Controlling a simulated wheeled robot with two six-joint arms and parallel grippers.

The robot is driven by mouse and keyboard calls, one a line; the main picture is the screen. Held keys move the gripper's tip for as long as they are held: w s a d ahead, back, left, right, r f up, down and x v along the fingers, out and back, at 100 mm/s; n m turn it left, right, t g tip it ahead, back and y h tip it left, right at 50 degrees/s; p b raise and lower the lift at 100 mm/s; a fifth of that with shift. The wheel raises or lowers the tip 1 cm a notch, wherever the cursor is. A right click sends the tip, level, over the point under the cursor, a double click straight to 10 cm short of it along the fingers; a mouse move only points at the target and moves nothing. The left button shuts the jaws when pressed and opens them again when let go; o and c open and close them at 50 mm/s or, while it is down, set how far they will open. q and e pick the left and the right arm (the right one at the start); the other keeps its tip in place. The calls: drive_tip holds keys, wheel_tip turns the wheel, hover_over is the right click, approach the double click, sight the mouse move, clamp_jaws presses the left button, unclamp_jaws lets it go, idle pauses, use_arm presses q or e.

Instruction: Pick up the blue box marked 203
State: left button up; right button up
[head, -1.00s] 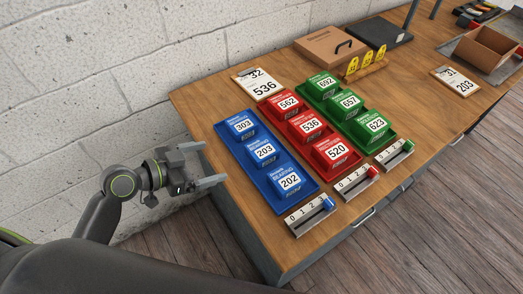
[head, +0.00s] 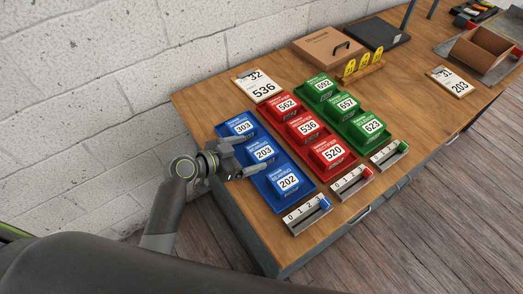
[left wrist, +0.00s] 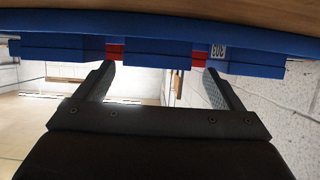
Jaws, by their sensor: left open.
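The blue box marked 203 (head: 263,151) sits in the middle of a blue tray (head: 309,186), between the blue boxes marked 303 (head: 241,127) and 202 (head: 287,181). My left gripper (head: 251,155) is open and empty at the tray's left edge, with one finger on each side of the 203 box's near end. In the left wrist view the middle blue box (left wrist: 150,57) lies ahead between the two open fingers (left wrist: 160,78); its number does not show there. I cannot tell whether the fingers touch anything. My right gripper is not in view.
Red boxes (head: 308,127) and green boxes (head: 347,104) stand in trays to the right. Counters (head: 307,214) line the front edge.

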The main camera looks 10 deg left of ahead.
sight(259, 151)
use_arm(q)
drive_tip(key=shift+w+d, duration=0.2)
drive_tip(key=shift+d, duration=0.05)
drive_tip(key=p+x, duration=0.2)
drive_tip(key=x, duration=0.2)
drive_tip(key=shift+s+d+r, duration=0.1)
drive_tip(key=shift+s, duration=0.05)
drive_tip(key=shift+w+d+f, duration=0.2)
drive_tip(key=shift+w, duration=0.05)
drive_tip(key=c, duration=1.1)
